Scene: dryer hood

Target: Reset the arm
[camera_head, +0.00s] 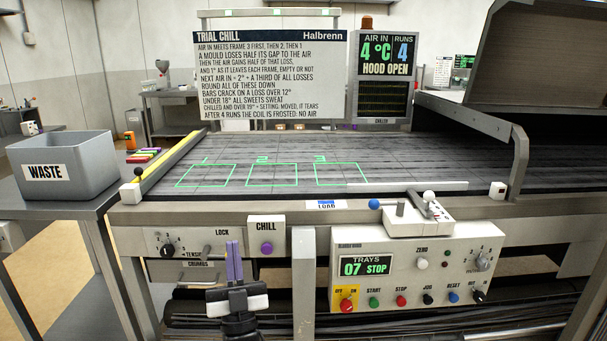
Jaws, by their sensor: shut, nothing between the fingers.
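My gripper (235,262) is in the lower middle of the head view, pointing up. Its two purple-grey fingers are together with nothing between them. It is in front of the machine's front panel, below the CHILL button box (266,238) and a little to its left. The box has a purple button. I cannot tell how far the fingers are from the panel.
A control box (415,268) reads "07 STOP" at right. The belt (420,150) bears three empty green frames. A raised hood (540,50) is upper right; the display (382,75) reads "HOOD OPEN". A grey waste bin (85,182) stands left. A rules board (270,75) is behind.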

